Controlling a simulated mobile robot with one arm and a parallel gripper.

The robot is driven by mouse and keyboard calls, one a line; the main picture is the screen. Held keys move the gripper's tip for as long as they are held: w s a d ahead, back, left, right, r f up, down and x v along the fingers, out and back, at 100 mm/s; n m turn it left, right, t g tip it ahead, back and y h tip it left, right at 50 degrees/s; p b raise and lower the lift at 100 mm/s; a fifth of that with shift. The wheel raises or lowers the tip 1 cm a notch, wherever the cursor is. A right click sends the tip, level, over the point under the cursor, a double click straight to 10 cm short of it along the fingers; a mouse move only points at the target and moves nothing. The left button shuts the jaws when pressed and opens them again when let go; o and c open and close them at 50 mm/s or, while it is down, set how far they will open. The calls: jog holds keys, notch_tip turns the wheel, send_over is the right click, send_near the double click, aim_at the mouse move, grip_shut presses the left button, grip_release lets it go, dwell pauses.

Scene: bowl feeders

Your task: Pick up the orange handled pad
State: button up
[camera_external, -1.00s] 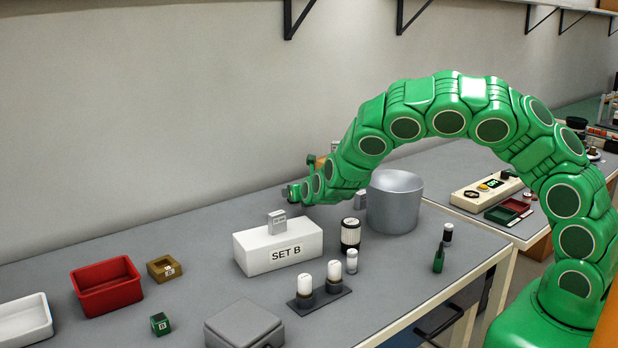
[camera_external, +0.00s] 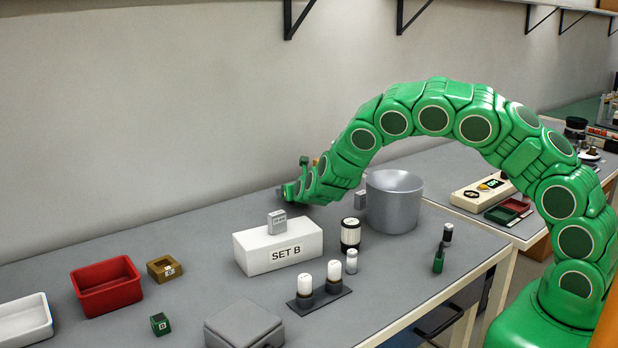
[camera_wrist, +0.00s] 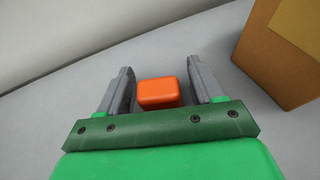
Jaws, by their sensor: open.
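The orange handled pad (camera_wrist: 158,92) shows in the wrist view as a small orange block with rounded edges on the grey table. My gripper (camera_wrist: 161,74) is open, with one grey finger on each side of the orange block. Some gap shows on both sides, and the near part of the block is hidden by my green gripper body. In the external view my gripper (camera_external: 283,191) is low over the table behind the white SET B block. The orange pad cannot be made out clearly there.
A brown box (camera_wrist: 268,62) stands close to the right of my gripper in the wrist view. In the external view, the SET B block (camera_external: 278,249), a dark jar (camera_external: 350,235) and a grey bowl (camera_external: 393,205) stand nearby. Table left of my gripper is clear.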

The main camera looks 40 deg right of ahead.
jog(key=c, duration=1)
jog(key=shift+r, duration=0.1)
jog(key=shift+c, duration=0.2)
jog(key=shift+r, duration=0.65)
jog(key=s+r, duration=0.1)
jog(key=r, duration=0.1)
jog(key=s+r, duration=0.2)
jog(key=r, duration=0.1)
jog(key=shift+d+r, duration=0.2)
jog(key=shift+r, duration=0.1)
jog(key=s+d+r, duration=0.1)
jog(key=s+r, duration=0.5)
jog(key=s, duration=0.5)
jog(key=shift+d, duration=0.25)
